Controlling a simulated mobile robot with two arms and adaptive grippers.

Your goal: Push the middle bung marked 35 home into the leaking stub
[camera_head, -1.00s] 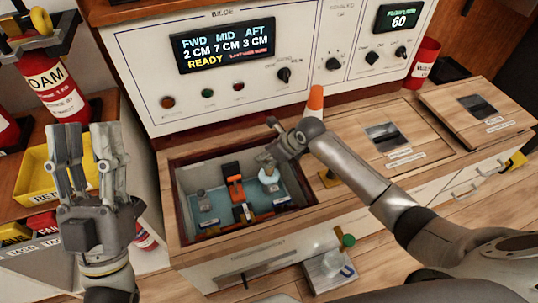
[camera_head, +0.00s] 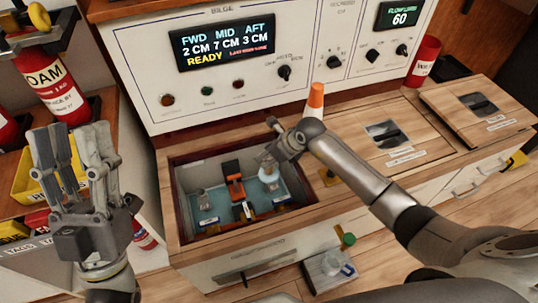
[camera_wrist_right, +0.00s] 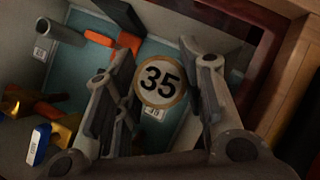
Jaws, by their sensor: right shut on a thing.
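The bung marked 35 (camera_wrist_right: 160,85) shows its round white face with a tan rim in the right wrist view, between my right gripper's two fingers (camera_wrist_right: 158,108). In the head view my right gripper (camera_head: 272,158) reaches into the open bilge well (camera_head: 178,190), at its right side. It is shut on the bung, above a pale, glassy patch (camera_head: 269,184). The stub under the bung is hidden, so I cannot tell how deep the bung sits. My left gripper (camera_head: 72,165) is open and empty, fingers up, left of the well.
The well holds an orange and black fitting (camera_head: 233,182) and a grey stub (camera_head: 204,203) at left. An orange and white cone (camera_head: 315,100) stands behind my right arm. The panel display (camera_head: 222,48) reads FWD 2, MID 7, AFT 3 CM. A yellow bin (camera_head: 28,182) is at left.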

